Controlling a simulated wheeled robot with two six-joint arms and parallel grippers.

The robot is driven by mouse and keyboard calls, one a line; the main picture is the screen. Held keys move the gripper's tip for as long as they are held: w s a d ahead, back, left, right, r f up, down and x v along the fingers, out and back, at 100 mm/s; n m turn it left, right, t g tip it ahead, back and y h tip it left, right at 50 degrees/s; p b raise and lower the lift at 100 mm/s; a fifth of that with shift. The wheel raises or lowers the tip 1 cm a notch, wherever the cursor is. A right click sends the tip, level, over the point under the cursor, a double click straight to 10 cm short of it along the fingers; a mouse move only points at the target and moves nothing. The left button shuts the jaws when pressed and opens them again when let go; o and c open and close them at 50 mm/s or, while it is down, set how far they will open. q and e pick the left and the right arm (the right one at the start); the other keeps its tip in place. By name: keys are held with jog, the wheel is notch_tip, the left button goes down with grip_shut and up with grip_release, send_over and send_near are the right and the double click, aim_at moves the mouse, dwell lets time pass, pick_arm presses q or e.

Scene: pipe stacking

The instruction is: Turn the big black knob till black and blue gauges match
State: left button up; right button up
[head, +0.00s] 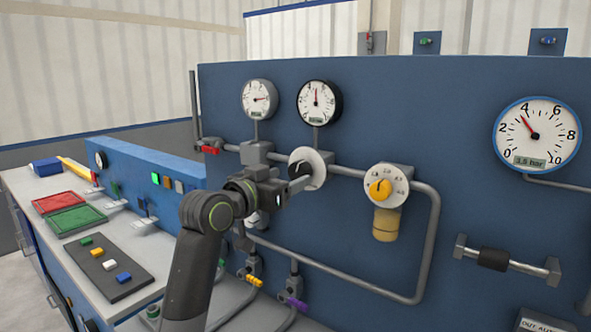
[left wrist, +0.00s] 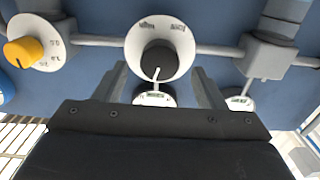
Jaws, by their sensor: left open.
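The big black knob (head: 299,168) sits on a white round dial plate on the pipe panel. In the left wrist view the black knob (left wrist: 158,59) has a white pointer line and lies just ahead of the fingers. My left gripper (head: 298,184) is open, its fingers (left wrist: 160,72) spread to either side of the knob; contact cannot be told. The black-rimmed gauge (head: 318,102) is above the knob, its needle about straight up. The blue-rimmed gauge (head: 537,135) at the right has its red needle left of upright and a display of about 3.5 bar. My right gripper is out of view.
A grey-rimmed gauge (head: 260,99) stands left of the black one. Grey pipes run along the panel. A workbench with red and green trays (head: 76,220) is at left.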

aim_at(296, 174)
pick_arm(q)
jog(key=shift+p+x, duration=0.4)
jog(key=shift+x, duration=1.55)
jog(key=c, duration=1)
jog(key=shift+s+r+n+p, duration=0.1)
jog(key=shift+r+n+p, duration=0.1)
jog(key=shift+n+p, duration=0.9)
jog(key=n+p, duration=0.3)
jog(key=p, duration=0.1)
jog(key=shift+n, duration=0.4)
jog(key=shift+f+n+p, duration=0.15)
jog(key=shift+n+p, duration=1.25)
jog(key=shift+p, duration=0.15)
